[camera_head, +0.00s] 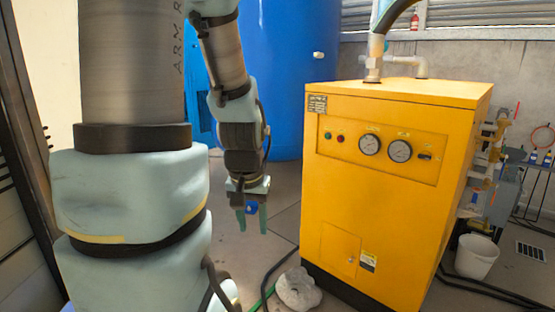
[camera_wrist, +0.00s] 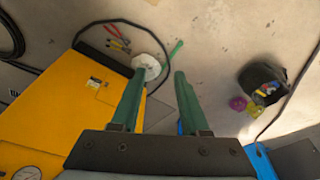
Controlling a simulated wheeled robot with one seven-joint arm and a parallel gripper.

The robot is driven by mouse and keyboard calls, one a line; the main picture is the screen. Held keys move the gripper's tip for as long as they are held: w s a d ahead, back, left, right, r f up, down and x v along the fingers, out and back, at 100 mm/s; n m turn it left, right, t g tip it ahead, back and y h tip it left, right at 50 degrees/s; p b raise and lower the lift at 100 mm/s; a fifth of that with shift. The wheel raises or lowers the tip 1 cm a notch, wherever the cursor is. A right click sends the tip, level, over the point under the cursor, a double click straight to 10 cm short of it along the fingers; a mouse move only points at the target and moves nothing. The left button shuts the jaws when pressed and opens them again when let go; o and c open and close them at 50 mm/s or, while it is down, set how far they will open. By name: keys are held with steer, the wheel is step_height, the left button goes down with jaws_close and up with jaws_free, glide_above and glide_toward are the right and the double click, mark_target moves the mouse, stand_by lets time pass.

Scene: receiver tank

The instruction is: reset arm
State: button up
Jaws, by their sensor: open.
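My gripper (camera_head: 252,219) hangs at the end of my arm and points down, left of the yellow cabinet, with the blue tank behind it. Its two green fingers stand apart. In the wrist view, my gripper (camera_wrist: 160,76) shows the fingers open with bare floor between them and nothing held. A small blue part shows between the fingers in the head view; I cannot tell what it is.
A yellow cabinet (camera_head: 375,200) with gauges stands right of my gripper. A blue tank (camera_head: 285,80) is behind. A white lump (camera_head: 298,289), hoses and a white bucket (camera_head: 476,257) are on the floor. The wrist view shows hand tools (camera_wrist: 117,39) and a black bag (camera_wrist: 262,82).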

step_height(320, 180, up, 16)
steer(key=s+a+n+p, duration=0.1)
steer(key=s+p, duration=0.1)
steer(key=p, duration=1.3)
steer(key=shift+s+f+g, duration=0.2)
steer(key=shift+f+g, duration=0.05)
steer(key=shift+g, duration=0.15)
steer(key=shift+a, duration=0.1)
stand_by(0.4)
